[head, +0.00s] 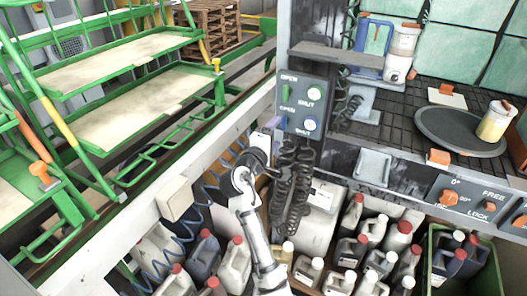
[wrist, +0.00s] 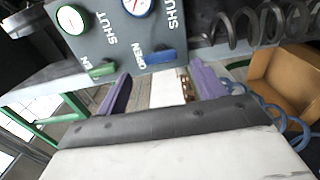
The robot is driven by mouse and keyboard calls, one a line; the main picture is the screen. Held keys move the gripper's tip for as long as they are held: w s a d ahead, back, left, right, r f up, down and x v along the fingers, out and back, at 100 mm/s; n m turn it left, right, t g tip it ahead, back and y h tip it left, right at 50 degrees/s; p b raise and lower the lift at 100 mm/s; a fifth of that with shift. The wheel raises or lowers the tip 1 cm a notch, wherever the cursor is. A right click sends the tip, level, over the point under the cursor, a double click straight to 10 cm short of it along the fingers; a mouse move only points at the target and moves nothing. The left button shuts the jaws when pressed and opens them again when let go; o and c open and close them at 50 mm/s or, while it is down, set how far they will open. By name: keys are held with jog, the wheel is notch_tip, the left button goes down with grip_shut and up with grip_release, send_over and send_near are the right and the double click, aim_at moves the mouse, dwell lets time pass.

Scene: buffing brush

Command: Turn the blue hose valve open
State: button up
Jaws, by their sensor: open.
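The blue valve handle (wrist: 152,58) sticks out at the lower edge of a grey panel (wrist: 105,45), beside the word OPEN. The panel also shows in the head view (head: 313,92), where the blue handle is small and hard to tell from my purple fingers. My gripper (wrist: 160,77) is open and empty, with its two purple fingers apart. In the wrist view the blue handle lies just beyond the fingertips, between them. I cannot tell whether a finger touches it. A green handle (wrist: 102,70) sits to its left, close to the left fingertip.
Black coiled hoses (head: 292,180) hang below the panel. Above right is a workbench with a round dark plate (head: 460,132). Many capped jugs (head: 235,265) crowd the space below. Green railed steps (head: 120,110) stand at left.

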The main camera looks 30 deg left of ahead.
jog(key=s+b, duration=0.1)
jog(key=s, duration=0.7)
jog(key=shift+s+b, duration=0.15)
jog(key=shift+b, duration=0.15)
